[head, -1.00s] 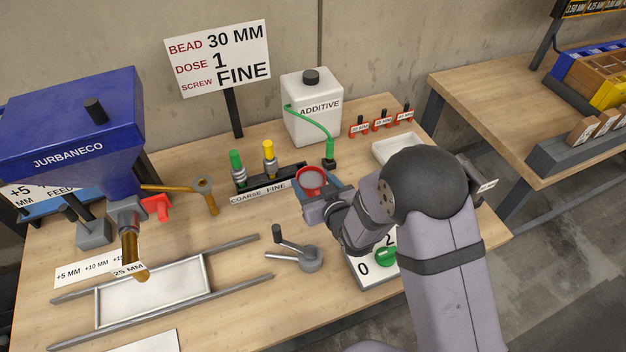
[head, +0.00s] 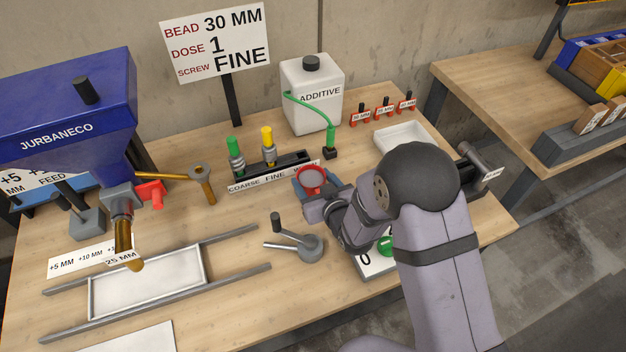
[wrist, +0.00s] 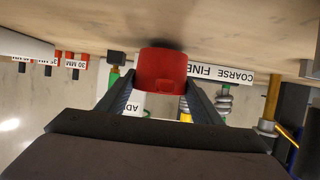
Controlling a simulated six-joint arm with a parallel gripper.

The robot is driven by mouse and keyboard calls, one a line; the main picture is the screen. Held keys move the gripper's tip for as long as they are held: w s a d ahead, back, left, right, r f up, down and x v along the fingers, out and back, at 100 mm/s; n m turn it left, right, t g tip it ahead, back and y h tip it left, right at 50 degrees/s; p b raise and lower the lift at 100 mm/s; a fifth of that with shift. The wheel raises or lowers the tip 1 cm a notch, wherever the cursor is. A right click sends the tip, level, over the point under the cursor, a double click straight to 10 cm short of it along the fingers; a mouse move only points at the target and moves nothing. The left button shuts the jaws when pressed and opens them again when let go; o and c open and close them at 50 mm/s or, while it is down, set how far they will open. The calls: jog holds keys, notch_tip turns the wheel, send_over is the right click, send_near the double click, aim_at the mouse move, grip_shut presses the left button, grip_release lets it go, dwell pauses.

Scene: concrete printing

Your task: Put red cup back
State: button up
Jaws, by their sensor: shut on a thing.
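The red cup (head: 312,180) is between the fingers of my gripper (head: 314,186), near the right end of the coarse/fine rack (head: 272,171). In the wrist view the red cup (wrist: 162,70) sits between both fingers of my gripper (wrist: 160,98), which press on its sides. The wrist view is upside down, with the wooden surface at the top. A dark shadow lies by the cup's base; I cannot tell whether it touches the table. The cup's opening faces up in the head view.
A white additive container (head: 311,95) with a green hose stands behind. A white tray (head: 403,138) lies at the back right. A grey crank (head: 298,245) and a dial board with a green knob (head: 385,245) lie in front. A blue hopper (head: 68,115) stands at left.

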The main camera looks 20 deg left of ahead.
aim_at(317, 188)
jog(key=shift+f+b, duration=0.55)
jog(key=shift+s+d+f+b, duration=0.25)
jog(key=shift+s+f+b, duration=0.1)
jog(key=shift+f+b, duration=0.2)
dwell(0.4)
jog(key=o, duration=1.4)
jog(key=shift+s+d, duration=0.15)
jog(key=shift+d, duration=0.05)
jog(key=shift+w+a+r+v, duration=0.1)
jog(key=shift+r+v, duration=0.15)
jog(key=shift+v, duration=0.9)
jog(key=shift+w+a+r+v, duration=0.1)
jog(key=shift+r+v, duration=0.15)
jog(key=shift+v, duration=0.9)
jog(key=shift+w+a+r+v, duration=0.1)
jog(key=shift+r+v, duration=0.15)
jog(key=shift+v, duration=0.9)
